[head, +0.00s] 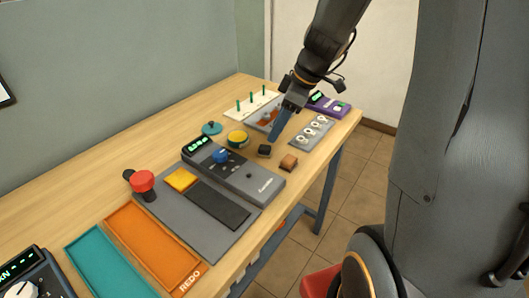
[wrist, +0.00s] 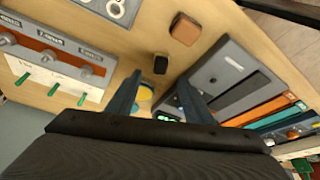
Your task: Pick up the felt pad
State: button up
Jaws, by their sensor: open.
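I cannot tell for certain which thing is the felt pad. Candidates are a small black block (head: 264,151), a brown block (head: 288,162) and a flat yellow square (head: 181,179) on the grey mat. My gripper (head: 277,136) points down over the bench just behind the black block. In the wrist view my gripper (wrist: 159,80) has its blue fingers apart with nothing held. The black block (wrist: 160,64) shows just beyond the fingertips, and the brown block (wrist: 186,28) lies farther off. A round yellow thing (wrist: 145,92) shows partly between the fingers.
A grey meter (head: 240,175) stands left of the blocks. A grey plate with rings (head: 311,132), a pegged board (head: 245,103) and a purple device (head: 328,104) are at the far end. Orange (head: 150,245) and teal (head: 105,270) trays are in front. The bench's right edge is close to the brown block.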

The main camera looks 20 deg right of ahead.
aim_at(265, 147)
jog(key=shift+p+x, duration=0.95)
jog(key=shift+x, duration=2.9)
grip_shut()
jog(key=shift+r, duration=0.15)
notch_tip(265, 147, up, 10)
jog(key=b, duration=0.1)
jog(key=c, duration=0.6)
grip_release()
jog(key=shift+c, duration=0.2)
jog(key=c, duration=0.4)
